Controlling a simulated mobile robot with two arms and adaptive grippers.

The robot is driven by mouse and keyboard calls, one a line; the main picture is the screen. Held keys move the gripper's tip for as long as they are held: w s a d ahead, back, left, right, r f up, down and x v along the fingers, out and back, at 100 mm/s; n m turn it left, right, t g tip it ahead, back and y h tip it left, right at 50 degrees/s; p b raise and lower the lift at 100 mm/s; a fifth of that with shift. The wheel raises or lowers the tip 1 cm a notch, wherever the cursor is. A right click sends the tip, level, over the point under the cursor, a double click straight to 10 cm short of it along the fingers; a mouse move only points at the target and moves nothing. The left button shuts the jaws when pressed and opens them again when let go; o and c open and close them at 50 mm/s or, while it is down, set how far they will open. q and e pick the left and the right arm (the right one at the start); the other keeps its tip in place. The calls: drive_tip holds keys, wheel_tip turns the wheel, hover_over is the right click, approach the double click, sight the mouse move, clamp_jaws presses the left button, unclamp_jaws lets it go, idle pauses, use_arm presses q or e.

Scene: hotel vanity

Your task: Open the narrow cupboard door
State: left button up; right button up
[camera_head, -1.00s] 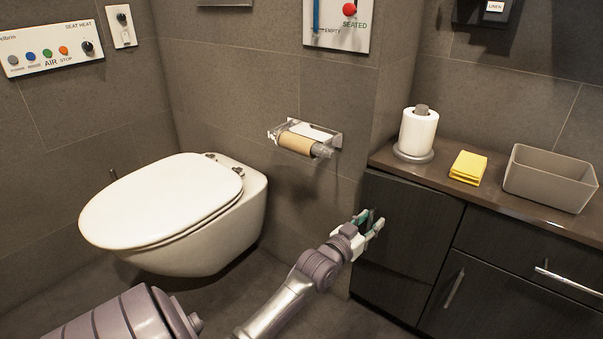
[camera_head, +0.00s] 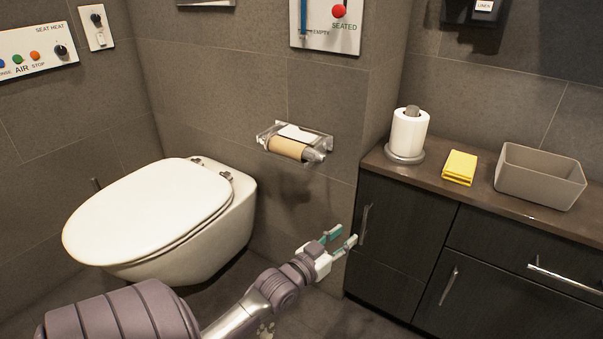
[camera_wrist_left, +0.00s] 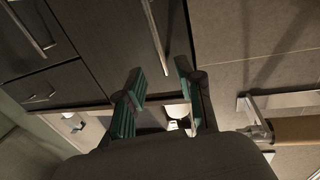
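The narrow cupboard door (camera_head: 408,218) is the dark panel at the left end of the vanity, and it looks closed. Its upright metal handle (camera_head: 364,222) is near the door's left edge. My left gripper (camera_head: 346,236) is open and empty, just left of the handle and apart from it. In the left wrist view my open green-padded fingers (camera_wrist_left: 160,72) point toward the door (camera_wrist_left: 108,35), with the long bar handle (camera_wrist_left: 155,36) ahead of them. My right gripper is not in view.
The brown counter (camera_head: 478,193) holds a paper roll on a stand (camera_head: 409,132), a yellow cloth (camera_head: 460,167) and a grey bin (camera_head: 540,178). A toilet (camera_head: 150,215) stands left of my arm. A toilet-roll holder (camera_head: 293,143) juts from the wall above my gripper.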

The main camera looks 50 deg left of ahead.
use_arm(q)
drive_tip(key=s+d+f+g+p, duration=0.2)
drive_tip(key=s+f+g+p, duration=0.2)
drive_tip(key=s+f+p, duration=0.3)
drive_tip(key=s+d+f+g+p, duration=0.3)
drive_tip(key=s+f+g+p, duration=0.2)
drive_tip(key=s+p, duration=0.5)
drive_tip(key=shift+s+f+p, duration=0.2)
drive_tip(key=shift+f+p, duration=0.65)
drive_tip(key=shift+p, duration=2.2)
